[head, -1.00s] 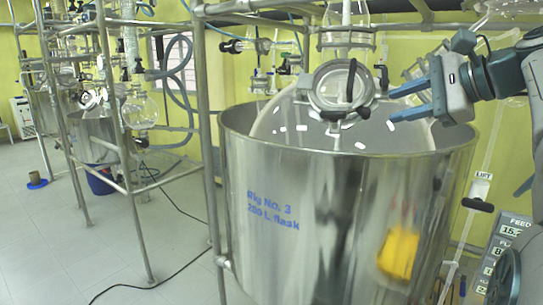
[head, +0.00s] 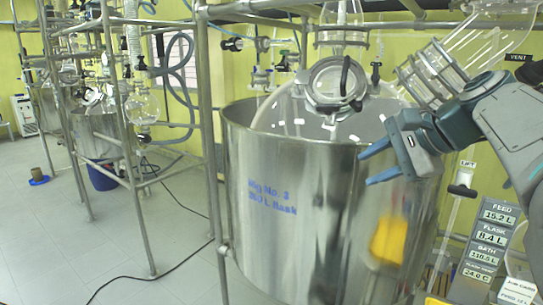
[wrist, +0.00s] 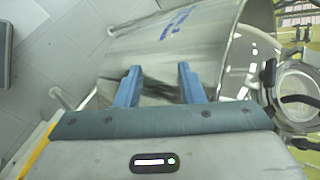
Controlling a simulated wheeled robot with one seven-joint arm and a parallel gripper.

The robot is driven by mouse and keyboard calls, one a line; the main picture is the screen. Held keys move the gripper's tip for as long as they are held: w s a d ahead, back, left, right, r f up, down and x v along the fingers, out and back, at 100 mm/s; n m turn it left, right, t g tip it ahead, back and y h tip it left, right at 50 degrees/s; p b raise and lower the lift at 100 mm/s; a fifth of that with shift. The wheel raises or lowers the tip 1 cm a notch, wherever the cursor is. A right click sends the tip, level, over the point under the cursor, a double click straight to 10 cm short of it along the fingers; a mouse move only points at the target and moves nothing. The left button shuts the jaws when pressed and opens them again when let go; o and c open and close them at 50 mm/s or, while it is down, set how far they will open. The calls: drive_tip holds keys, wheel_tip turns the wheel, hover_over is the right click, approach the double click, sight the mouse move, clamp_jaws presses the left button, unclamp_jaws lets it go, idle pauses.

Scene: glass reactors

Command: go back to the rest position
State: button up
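My gripper (head: 368,167) is at the right in the head view, in front of the rim of the large steel vessel (head: 290,205) marked Rig No. 3. Its two blue fingers are spread apart with nothing between them. In the wrist view my gripper (wrist: 160,85) also shows open and empty, with the vessel's shiny wall (wrist: 185,45) beyond the fingers. I cannot tell how far the fingertips are from the wall.
A glass flask with a round clamped port (head: 336,85) sits in the vessel. Metal frame poles (head: 207,130) stand left of it. A display panel (head: 491,240) and a lift handle (head: 462,190) are at the right. Open floor (head: 120,245) lies at the left, crossed by a cable.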

drive_tip(key=s+a+f+n+g+h, duration=0.2)
drive_tip(key=s+f+n, duration=0.4)
drive_tip(key=f, duration=0.7)
drive_tip(key=s+a+f+n+g+h, duration=0.2)
drive_tip(key=s+f+n+h, duration=0.2)
drive_tip(key=s+f+n, duration=0.3)
drive_tip(key=s+f, duration=0.4)
drive_tip(key=f, duration=0.3)
drive_tip(key=shift+h, duration=0.3)
